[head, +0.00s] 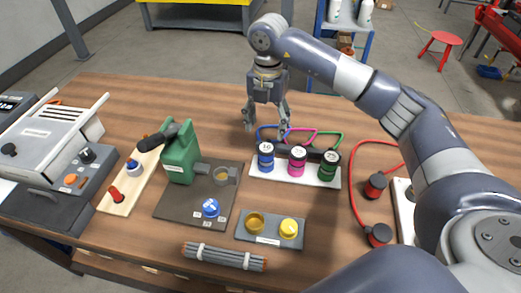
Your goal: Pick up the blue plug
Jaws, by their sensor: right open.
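The blue plug (265,157) stands upright at the left end of a white plate (293,180), beside a pink plug (297,160) and a green plug (328,165). Blue, pink and green loops rise behind the plugs. My right gripper (266,125) points down, open and empty, above and behind the blue plug. Its fingers overlap the blue loop in the picture; I cannot tell whether they touch it. My left gripper is not in view.
A green pump block (181,155) on a dark plate stands left of the plugs. A grey plate with two yellow caps (271,230) and a bundle of grey rods (224,257) lie in front. Black-and-red connectors (376,186) with a red cable lie to the right. The table behind is clear.

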